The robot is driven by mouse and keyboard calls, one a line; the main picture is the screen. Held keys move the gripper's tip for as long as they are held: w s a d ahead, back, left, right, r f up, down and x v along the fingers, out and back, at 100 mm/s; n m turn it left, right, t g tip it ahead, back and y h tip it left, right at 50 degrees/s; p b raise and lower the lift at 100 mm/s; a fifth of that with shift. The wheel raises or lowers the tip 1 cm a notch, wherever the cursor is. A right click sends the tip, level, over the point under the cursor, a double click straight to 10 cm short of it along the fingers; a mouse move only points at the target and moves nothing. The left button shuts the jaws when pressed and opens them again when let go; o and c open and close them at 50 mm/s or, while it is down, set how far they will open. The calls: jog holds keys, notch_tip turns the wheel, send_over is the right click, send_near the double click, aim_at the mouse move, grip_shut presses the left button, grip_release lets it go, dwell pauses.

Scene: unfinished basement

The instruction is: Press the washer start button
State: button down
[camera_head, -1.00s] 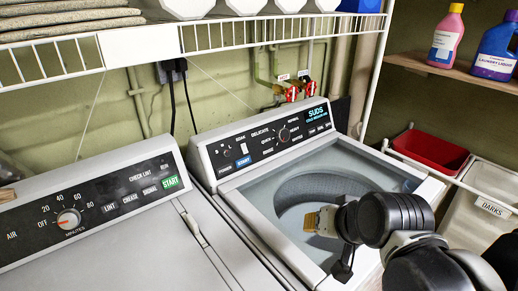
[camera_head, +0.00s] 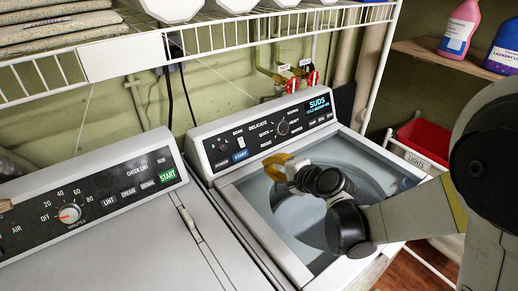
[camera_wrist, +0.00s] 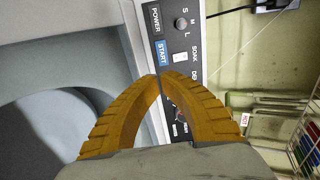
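The washer (camera_head: 250,215) stands on the right, with a glass lid and a slanted black control panel (camera_head: 270,135) at its back. Its blue START button (camera_head: 240,156) is at the left of that panel, beside POWER; in the wrist view the START button (camera_wrist: 162,53) is near the top centre, uncovered. My gripper (camera_head: 278,166) is above the back of the lid, in front of the panel and right of START. In the wrist view the yellow fingers (camera_wrist: 160,77) curve together and their tips meet, with nothing between them. The tips show just below START; I cannot tell how far from it.
A dryer (camera_head: 110,240) stands at left with its own green START button (camera_head: 168,177). A wire shelf (camera_head: 200,50) hangs above both machines. Red valves (camera_head: 302,82) are behind the washer. A red bin (camera_head: 424,140) and detergent bottles (camera_head: 460,28) are at right.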

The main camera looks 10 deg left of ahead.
aim_at(243, 156)
jog(key=shift+w+a+f, duration=0.1)
jog(key=shift+a, duration=0.05)
jog(key=b+x, duration=0.4)
jog(key=x, duration=0.8)
jog(key=shift+w+a+f, duration=0.35)
jog(key=shift+w+a, duration=0.2)
jog(key=shift+a, duration=0.05)
jog(key=shift+w+a+f+b, duration=0.25)
jog(key=shift+w+a+b, duration=0.15)
jog(key=shift+a+b, duration=0.1)
jog(key=shift+r, duration=0.1)
jog(key=shift+s+d+r, duration=0.1)
jog(key=shift+s+d, duration=0.05)
jog(key=shift+d, duration=0.05)
jog(key=p+v, duration=0.4)
jog(key=v, duration=0.9)
jog(key=shift+s+d, duration=0.2)
jog(key=shift+d, duration=0.05)
